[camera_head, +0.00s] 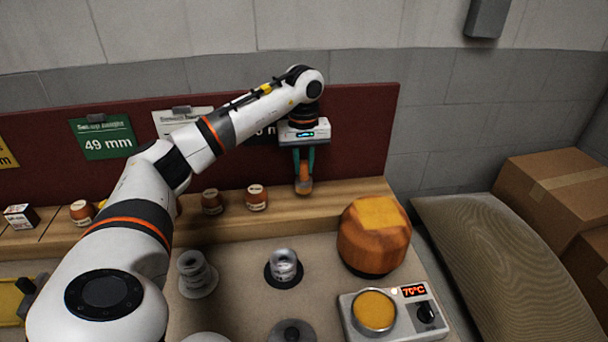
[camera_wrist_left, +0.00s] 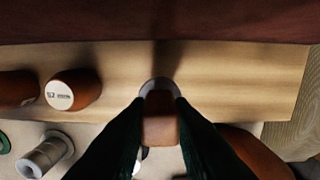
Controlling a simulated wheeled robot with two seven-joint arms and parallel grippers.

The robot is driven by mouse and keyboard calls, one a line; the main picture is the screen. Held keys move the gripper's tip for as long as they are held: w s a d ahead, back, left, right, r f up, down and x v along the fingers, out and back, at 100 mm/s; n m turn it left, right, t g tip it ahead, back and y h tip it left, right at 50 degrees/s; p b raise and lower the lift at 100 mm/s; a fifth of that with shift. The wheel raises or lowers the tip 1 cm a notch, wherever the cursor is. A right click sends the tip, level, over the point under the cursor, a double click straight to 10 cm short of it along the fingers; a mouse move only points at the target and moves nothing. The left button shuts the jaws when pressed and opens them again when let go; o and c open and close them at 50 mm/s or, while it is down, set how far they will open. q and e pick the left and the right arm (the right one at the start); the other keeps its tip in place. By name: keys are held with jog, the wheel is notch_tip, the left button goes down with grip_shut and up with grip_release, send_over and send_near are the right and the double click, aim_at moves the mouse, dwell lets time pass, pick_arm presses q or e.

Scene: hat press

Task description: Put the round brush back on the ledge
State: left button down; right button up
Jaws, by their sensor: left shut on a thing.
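My left gripper (camera_head: 303,164) is shut on the round brush (camera_head: 303,184), a small orange-brown wooden piece that hangs upright below the fingers. The brush is over the right part of the wooden ledge (camera_head: 346,194), in front of the dark red board. I cannot tell whether its lower end touches the ledge. In the left wrist view the brush (camera_wrist_left: 160,130) sits between the dark fingers, its greyish round end over the ledge (camera_wrist_left: 225,75). My right gripper is not in view.
Small brown pots (camera_head: 257,198) stand on the ledge left of the brush. A large wooden hat block (camera_head: 373,240) stands in front to the right, near a heater with a display (camera_head: 413,291). Metal spools (camera_head: 284,268) stand on the table. The ledge right of the brush is clear.

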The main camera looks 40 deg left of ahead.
aim_at(303, 179)
pick_arm(q)
jog(key=shift+f, duration=1.7)
jog(key=shift+f, duration=0.1)
jog(key=c, duration=1.3)
grip_release()
notch_tip(303, 179, up, 12)
jog(key=shift+r, duration=0.2)
